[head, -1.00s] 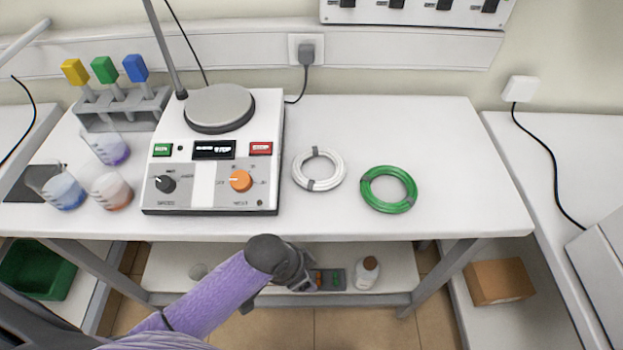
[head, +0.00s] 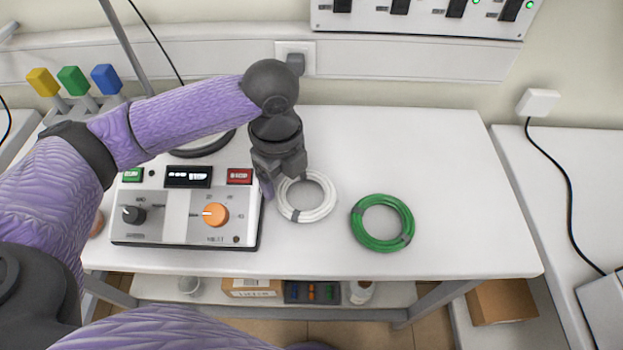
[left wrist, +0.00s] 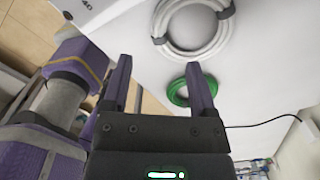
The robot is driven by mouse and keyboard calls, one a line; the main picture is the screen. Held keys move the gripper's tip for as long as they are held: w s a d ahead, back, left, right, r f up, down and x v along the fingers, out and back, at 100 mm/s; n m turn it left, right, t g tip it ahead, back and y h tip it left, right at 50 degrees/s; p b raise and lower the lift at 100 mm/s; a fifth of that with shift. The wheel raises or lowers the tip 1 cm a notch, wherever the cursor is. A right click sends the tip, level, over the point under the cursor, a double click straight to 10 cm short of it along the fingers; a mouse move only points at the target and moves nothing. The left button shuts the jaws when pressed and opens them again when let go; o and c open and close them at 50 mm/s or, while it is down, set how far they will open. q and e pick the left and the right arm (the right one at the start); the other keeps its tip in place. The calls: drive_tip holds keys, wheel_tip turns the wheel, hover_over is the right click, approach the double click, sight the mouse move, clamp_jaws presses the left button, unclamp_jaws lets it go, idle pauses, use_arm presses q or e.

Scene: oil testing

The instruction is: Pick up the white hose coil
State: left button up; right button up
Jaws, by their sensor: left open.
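The white hose coil (head: 331,198) lies flat on the white table, just right of the hotplate stirrer, with dark ties around it. Its lower part also shows at the top of the left wrist view (left wrist: 195,50). My left gripper (head: 283,182) is over the coil's upper left edge and hides part of it. The left wrist view shows its two fingers (left wrist: 157,66) apart, with nothing between them. The coil lies beyond the fingertips. My right gripper is not in view.
A green hose coil (head: 408,223) lies to the right of the white one. The hotplate stirrer (head: 180,230) stands left, partly under my left arm. The table to the right and behind the coils is clear. A shelf below holds a small box (head: 252,287).

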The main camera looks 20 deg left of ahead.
sight(288, 209)
use_arm(q)
drive_tip(key=f+b, duration=0.1)
drive_tip(key=f, duration=0.2)
drive_tip(key=f+b, duration=0.1)
drive_tip(key=f, duration=0.2)
drive_tip(key=f+b, duration=0.1)
drive_tip(key=f, duration=0.2)
drive_tip(key=shift+s+d+f+b, duration=0.15)
drive_tip(key=shift+d+b, duration=0.1)
drive_tip(key=shift+b, duration=0.05)
clamp_jaws()
